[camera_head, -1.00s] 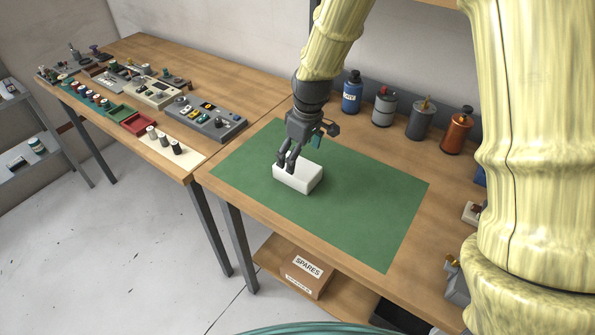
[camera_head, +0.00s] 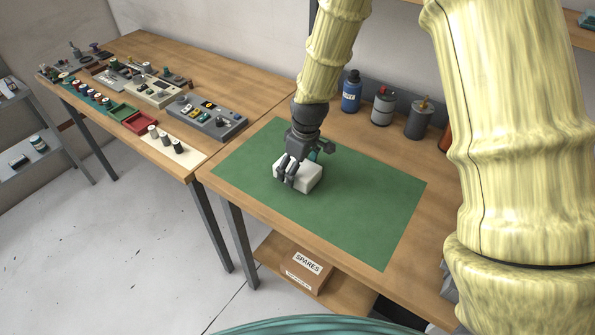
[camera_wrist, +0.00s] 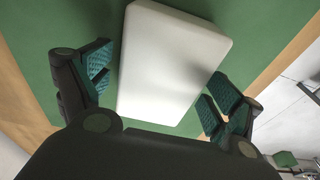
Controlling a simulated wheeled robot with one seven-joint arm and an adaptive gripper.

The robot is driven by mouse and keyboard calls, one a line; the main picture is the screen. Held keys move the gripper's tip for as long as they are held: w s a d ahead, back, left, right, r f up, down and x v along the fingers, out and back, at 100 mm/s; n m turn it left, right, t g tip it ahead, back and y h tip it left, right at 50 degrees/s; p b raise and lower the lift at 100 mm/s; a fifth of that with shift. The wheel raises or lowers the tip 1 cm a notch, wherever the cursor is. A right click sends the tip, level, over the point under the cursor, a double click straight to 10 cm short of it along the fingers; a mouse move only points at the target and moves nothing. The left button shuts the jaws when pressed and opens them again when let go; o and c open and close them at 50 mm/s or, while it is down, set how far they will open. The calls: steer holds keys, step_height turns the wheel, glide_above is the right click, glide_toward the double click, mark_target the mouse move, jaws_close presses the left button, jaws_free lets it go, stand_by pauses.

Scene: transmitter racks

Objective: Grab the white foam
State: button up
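The white foam (camera_head: 302,181) is a pale rectangular block lying on the green mat (camera_head: 370,215) on the workbench. It also fills the middle of the wrist view (camera_wrist: 170,65). My gripper (camera_head: 287,174) is down at the block, with dark fingers at its near-left side in the head view. In the wrist view my gripper (camera_wrist: 155,95) is open, with teal ridged pads on either side of the block. A gap shows at the left pad; the right pad is close to the block's edge, and I cannot tell whether it touches.
Several bottles, including a blue one (camera_head: 351,95) and a grey one (camera_head: 383,107), stand at the back of the bench. A control box (camera_head: 206,118) and small trays sit on the left bench. The mat around the block is clear.

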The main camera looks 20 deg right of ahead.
steer(key=c, duration=0.5)
steer(key=shift+o, duration=0.2)
